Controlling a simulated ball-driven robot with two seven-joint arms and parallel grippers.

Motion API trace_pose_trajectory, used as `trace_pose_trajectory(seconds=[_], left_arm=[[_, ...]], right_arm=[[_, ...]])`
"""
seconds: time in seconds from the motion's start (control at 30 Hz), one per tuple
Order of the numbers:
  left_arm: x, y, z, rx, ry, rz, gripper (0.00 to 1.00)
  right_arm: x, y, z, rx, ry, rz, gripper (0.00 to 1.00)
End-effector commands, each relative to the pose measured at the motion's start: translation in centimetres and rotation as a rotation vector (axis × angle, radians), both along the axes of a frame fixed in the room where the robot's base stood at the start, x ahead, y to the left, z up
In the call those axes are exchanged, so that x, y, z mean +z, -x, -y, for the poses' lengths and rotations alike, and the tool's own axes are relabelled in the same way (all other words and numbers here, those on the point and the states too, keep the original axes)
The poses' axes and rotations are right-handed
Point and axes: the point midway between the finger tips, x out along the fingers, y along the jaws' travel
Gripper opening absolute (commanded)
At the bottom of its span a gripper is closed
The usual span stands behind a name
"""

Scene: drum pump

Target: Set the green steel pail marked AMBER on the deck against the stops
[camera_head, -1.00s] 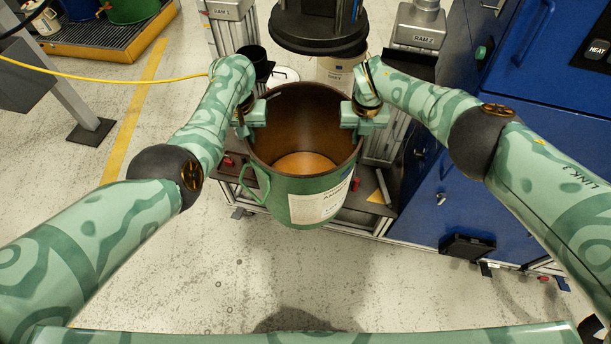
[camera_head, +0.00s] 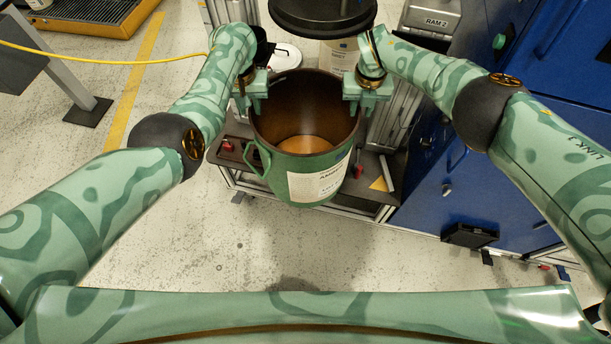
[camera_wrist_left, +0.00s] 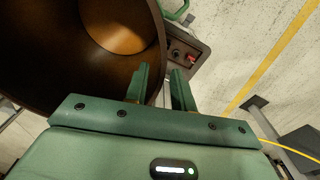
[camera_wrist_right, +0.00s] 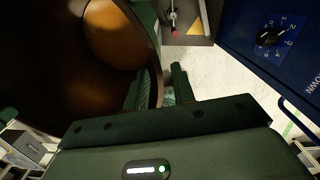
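The green steel pail (camera_head: 262,150) stands upright on the dark deck (camera_head: 237,130) of the drum pump, its white AMBER label (camera_head: 318,182) facing me. It is open, brown inside, with amber material at the bottom. My left gripper (camera_head: 250,103) is open above the left rim, one finger inside and one outside, with a gap in the left wrist view (camera_wrist_left: 161,88). My right gripper (camera_head: 366,103) is likewise open astride the right rim, also in the right wrist view (camera_wrist_right: 161,88). The pail hides its base contact and any stops behind it.
A dark round ram plate (camera_head: 322,16) hangs just behind and above the pail. The blue cabinet (camera_head: 440,180) is close on the right. A red knob (camera_head: 227,146) and a yellow triangle (camera_head: 379,184) are on the deck. The floor in front is clear.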

Motion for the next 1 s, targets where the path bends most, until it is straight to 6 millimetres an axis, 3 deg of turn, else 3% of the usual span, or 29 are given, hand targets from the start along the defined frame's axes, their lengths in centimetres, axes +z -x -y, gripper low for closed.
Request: trace_pose_trajectory(seconds=[0.17,0.27,0.5,0.63,0.83,1.0], left_arm=[[1.0,-0.1,0.1,0.001,0.002,0.002,0.25],[2.5,-0.1,0.2,0.001,0.003,0.004,0.25],[8.2,-0.1,0.3,0.003,0.002,0.002,0.25],[10.4,0.0,0.3,0.003,0.001,-0.001,0.25],[11.7,0.1,0.2,0.003,-0.002,-0.005,0.25],[11.8,0.1,0.2,0.003,-0.003,-0.005,0.25]], right_arm=[[0.0,0.0,0.0,0.001,-0.001,0.0,0.25],[0.0,0.0,0.0,0.001,0.0,0.0,0.25],[0.0,0.0,0.0,0.001,0.0,0.0,0.25],[0.0,0.0,0.0,0.001,0.0,0.0,0.25],[0.4,-0.1,0.0,0.001,-0.001,0.001,0.25],[2.3,-0.1,0.0,0.004,-0.001,0.004,0.25]])
